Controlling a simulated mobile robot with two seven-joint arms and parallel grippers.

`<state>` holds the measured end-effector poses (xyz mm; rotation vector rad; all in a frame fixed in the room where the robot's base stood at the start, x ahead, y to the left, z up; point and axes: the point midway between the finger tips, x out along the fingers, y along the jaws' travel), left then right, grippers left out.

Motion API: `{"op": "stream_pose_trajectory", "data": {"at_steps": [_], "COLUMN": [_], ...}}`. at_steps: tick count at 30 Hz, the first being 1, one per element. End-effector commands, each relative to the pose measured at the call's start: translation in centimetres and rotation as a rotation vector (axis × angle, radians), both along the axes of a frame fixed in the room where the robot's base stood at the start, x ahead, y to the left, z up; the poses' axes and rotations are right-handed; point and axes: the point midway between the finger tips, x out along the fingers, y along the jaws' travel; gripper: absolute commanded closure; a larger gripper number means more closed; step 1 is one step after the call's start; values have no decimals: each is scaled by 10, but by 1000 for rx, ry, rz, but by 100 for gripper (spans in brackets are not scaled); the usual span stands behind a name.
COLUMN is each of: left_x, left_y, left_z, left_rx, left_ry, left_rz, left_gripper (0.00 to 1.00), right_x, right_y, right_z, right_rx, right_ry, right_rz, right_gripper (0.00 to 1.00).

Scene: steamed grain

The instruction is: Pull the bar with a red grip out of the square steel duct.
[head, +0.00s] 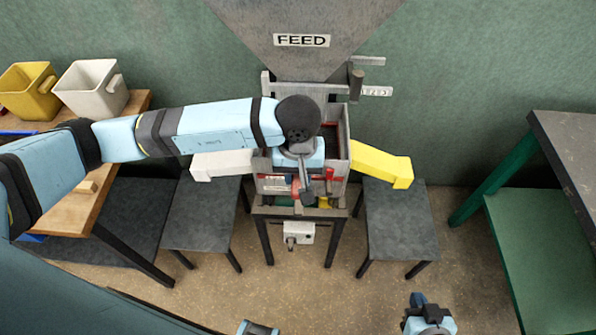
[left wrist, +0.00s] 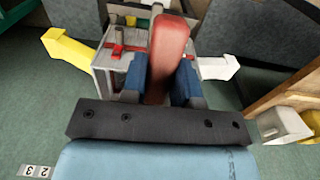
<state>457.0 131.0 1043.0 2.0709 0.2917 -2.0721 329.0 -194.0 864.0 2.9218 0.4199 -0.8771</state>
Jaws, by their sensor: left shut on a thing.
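The square steel duct (head: 341,148) is a grey box below the FEED hopper, with red parts on its front. It also shows in the left wrist view (left wrist: 104,77). My left gripper (head: 303,188) is over the front of the duct. In the left wrist view its two blue fingers (left wrist: 163,78) are closed on the red grip (left wrist: 170,45) of the bar. The bar's shaft is hidden, so I cannot tell how far it sits in the duct. My right gripper (head: 420,302) is low at the front right, away from the duct; its fingers are too small to judge.
A white chute (head: 222,163) and a yellow chute (head: 382,164) stick out on either side of the duct. Dark low tables (head: 205,215) (head: 398,220) stand beneath them. Yellow and white bins (head: 92,88) stand on the wooden bench at left. A green bench (head: 540,240) stands at right.

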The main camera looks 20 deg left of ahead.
Motion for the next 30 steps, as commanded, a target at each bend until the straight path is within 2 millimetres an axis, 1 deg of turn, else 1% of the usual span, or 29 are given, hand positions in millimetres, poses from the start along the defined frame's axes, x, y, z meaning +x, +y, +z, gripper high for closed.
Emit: {"op": "stream_pose_trajectory", "data": {"at_steps": [5,8,30], "left_x": [0,-5,-54], "left_y": [0,-2,-16], "left_z": [0,0,0], "left_rx": [0,-1,-1], "left_ry": [-1,-1,-1], "left_rz": [0,-2,-2], "left_gripper": [100,100,100], "right_x": [0,0,-1], "right_y": [0,0,1], "right_z": [0,-2,-16], "right_rx": [0,1,0], "right_ry": [0,0,2], "right_rz": [0,1,1], "right_gripper": [100,100,100]}}
